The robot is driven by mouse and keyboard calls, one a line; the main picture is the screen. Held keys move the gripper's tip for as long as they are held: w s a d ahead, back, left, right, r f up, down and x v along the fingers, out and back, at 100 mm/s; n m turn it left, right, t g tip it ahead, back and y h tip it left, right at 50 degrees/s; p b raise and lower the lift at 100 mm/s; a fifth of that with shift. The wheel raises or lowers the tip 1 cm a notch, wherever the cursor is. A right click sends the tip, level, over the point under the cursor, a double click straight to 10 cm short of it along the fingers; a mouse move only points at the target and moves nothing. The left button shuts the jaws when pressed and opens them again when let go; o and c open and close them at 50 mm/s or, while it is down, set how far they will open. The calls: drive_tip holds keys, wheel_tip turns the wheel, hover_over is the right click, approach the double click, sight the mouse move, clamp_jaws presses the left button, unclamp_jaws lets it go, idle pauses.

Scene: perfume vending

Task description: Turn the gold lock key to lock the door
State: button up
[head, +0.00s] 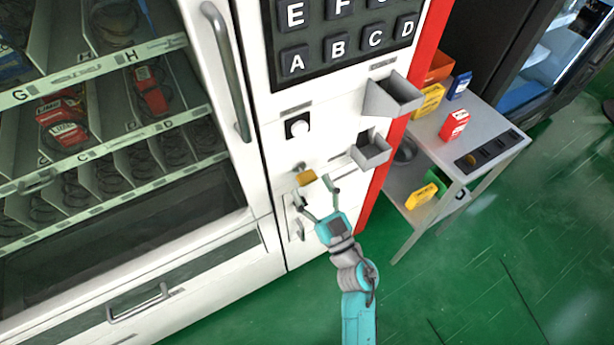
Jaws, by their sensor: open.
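I cannot tell whether either finger touches the key. The glass door (120,190) of the machine, with its long grey handle (226,70), stands to the left and looks shut flush with the panel.
A black letter keypad (345,40) sits above. Two metal trays (372,150) jut from the panel just above and right of my gripper. A grey cart (480,165) with several small colored boxes stands at right. The green floor (450,280) is clear in front.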

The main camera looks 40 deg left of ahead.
sight(307, 177)
drive_tip(key=shift+x, duration=1.55)
drive_tip(key=c, duration=1.2)
drive_tip(key=shift+o, duration=0.2)
